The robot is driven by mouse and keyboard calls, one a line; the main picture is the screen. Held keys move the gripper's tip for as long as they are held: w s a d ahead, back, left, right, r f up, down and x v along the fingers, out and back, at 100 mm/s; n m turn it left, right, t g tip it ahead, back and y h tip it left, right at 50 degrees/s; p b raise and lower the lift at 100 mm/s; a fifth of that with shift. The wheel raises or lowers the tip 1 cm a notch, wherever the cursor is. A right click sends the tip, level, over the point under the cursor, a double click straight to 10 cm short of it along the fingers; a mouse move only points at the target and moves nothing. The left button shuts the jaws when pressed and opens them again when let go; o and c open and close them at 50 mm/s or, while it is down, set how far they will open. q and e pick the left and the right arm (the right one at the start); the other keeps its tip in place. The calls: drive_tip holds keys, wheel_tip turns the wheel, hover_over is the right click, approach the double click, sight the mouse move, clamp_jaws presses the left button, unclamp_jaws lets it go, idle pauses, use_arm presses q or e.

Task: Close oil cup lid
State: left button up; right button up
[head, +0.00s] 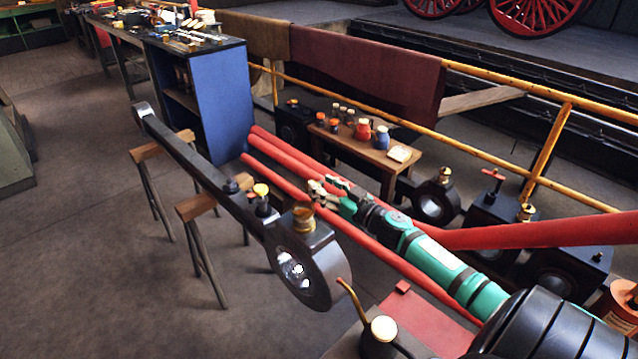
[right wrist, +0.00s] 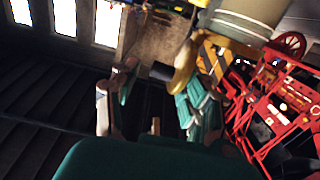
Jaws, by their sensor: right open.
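The brass oil cup (head: 303,222) stands upright on top of the round end of a long dark rod (head: 285,245) in the head view. Its lid is too small to tell apart from the cup clearly. My right gripper (head: 325,190) is open just above and right of the cup, apart from it as far as I can see. In the right wrist view the fingers of the right gripper (right wrist: 155,95) are spread with nothing clearly between them. A yellow brass-coloured piece (right wrist: 183,68) shows by one finger. My left gripper is not in view.
Wooden trestles (head: 198,205) stand under the rod. A small wooden table (head: 375,157) with jars stands behind my right gripper. Red bars (head: 390,262) run beneath the arm. An oil can (head: 383,328) stands at the front. Open floor lies at left.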

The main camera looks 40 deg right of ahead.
drive_tip(key=shift+w+a, duration=0.1)
drive_tip(key=shift+w, duration=0.95)
clamp_jaws()
drive_tip(key=shift+s+a+r+n+p, duration=0.1)
drive_tip(key=shift+a+n+p, duration=0.15)
drive_tip(key=shift+n, duration=0.3)
drive_tip(key=shift+w+a+r+n+p, duration=0.1)
drive_tip(key=shift+a+n+p, duration=0.15)
drive_tip(key=shift+n, duration=0.25)
drive_tip(key=shift+s+a+r+n+p, duration=0.15)
drive_tip(key=shift+n+p, duration=0.2)
drive_tip(key=shift+n, duration=0.2)
drive_tip(key=shift+a+n+p, duration=0.2)
drive_tip(key=shift+a+n, duration=0.2)
drive_tip(key=shift+n, duration=0.55)
drive_tip(key=shift+a+n+p, duration=0.2)
drive_tip(key=shift+a+n, duration=0.2)
drive_tip(key=shift+n, duration=0.55)
idle(1.4)
